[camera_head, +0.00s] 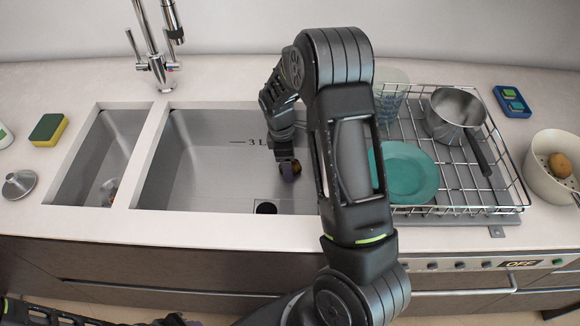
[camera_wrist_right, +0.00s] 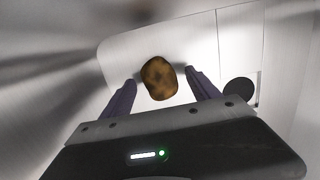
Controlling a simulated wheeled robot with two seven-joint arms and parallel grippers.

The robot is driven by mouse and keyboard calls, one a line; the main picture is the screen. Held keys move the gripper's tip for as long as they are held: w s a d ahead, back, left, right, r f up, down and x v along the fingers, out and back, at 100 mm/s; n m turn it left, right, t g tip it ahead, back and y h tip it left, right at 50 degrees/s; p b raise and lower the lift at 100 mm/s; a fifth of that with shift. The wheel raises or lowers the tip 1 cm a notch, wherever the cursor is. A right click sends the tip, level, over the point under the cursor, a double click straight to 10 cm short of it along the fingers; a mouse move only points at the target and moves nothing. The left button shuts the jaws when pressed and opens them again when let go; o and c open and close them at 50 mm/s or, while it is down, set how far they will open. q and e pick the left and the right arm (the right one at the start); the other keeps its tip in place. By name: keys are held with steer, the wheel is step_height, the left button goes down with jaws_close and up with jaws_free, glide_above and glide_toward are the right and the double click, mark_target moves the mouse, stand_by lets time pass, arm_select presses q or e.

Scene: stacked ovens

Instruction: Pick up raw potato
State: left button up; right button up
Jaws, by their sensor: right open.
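My right arm reaches down into the large sink basin (camera_head: 215,160). My right gripper (camera_head: 288,171) is open inside the basin. In the right wrist view, a brown, mottled potato (camera_wrist_right: 159,78) shows between the tips of the two purple fingers (camera_wrist_right: 160,80), with a gap on each side. I cannot tell its exact depth from the fingertips. In the head view, the gripper mostly hides this potato. Another brown potato (camera_head: 560,165) sits in a pale bowl (camera_head: 546,185) at the far right. My left gripper does not show.
The drain (camera_head: 266,208) lies near the basin's front. A narrow basin (camera_head: 112,150) is to the left, with a small item in it. A metal dish rack (camera_head: 460,190) right of the arm holds a teal plate (camera_head: 408,172) and a saucepan (camera_head: 455,108). A faucet (camera_head: 155,60) stands behind.

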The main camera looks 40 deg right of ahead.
steer(key=c, duration=1.5)
step_height(320, 180, up, 10)
steer(key=shift+b, duration=0.5)
